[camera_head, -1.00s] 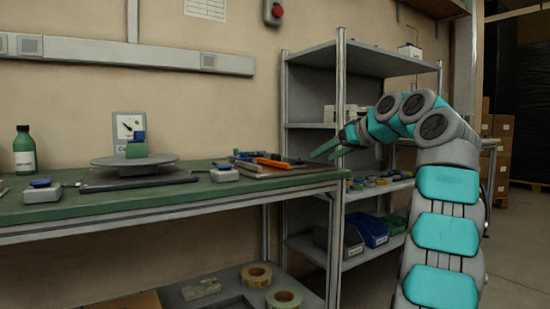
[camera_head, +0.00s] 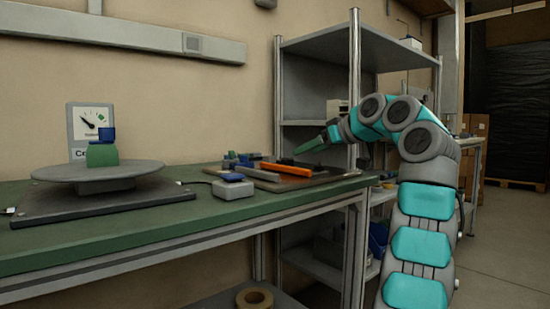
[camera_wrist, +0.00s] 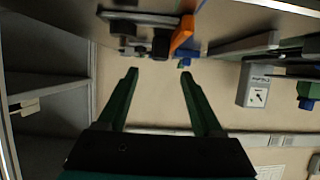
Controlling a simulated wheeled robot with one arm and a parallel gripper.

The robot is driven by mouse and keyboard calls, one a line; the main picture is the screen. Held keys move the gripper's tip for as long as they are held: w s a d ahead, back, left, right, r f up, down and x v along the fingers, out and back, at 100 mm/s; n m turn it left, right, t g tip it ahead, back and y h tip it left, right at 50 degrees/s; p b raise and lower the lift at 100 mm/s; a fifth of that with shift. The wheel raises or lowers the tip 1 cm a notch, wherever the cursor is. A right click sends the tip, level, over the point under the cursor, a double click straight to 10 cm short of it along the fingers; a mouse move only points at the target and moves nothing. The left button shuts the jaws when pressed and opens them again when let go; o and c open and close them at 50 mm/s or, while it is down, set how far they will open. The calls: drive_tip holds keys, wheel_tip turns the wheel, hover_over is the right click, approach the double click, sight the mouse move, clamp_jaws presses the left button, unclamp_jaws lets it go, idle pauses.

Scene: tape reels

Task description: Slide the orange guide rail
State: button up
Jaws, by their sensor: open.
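The orange guide rail (camera_head: 287,169) lies on a dark flat board (camera_head: 262,184) at the right end of the green workbench. Its orange end also shows near the top of the wrist view (camera_wrist: 182,35). My gripper (camera_head: 318,146) is above the bench's right end, close to the rail but apart from it. In the wrist view my gripper's two green fingers (camera_wrist: 158,75) are spread, with nothing between them. The rail's far parts are partly hidden by small dark and blue pieces in the wrist view.
A grey box with a blue button (camera_head: 233,187) sits left of the board. A round turntable (camera_head: 98,172) with a green-and-blue piece stands further left, before a dial gauge (camera_head: 92,125). A grey shelf rack (camera_head: 355,80) stands behind my arm. Green bench top (camera_head: 215,212) is bare in front.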

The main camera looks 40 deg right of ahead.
sight(290, 158)
drive_tip(key=shift+w+f, duration=0.2)
drive_tip(key=shift+w, duration=0.45)
drive_tip(key=shift+x, duration=3.35)
clamp_jaws()
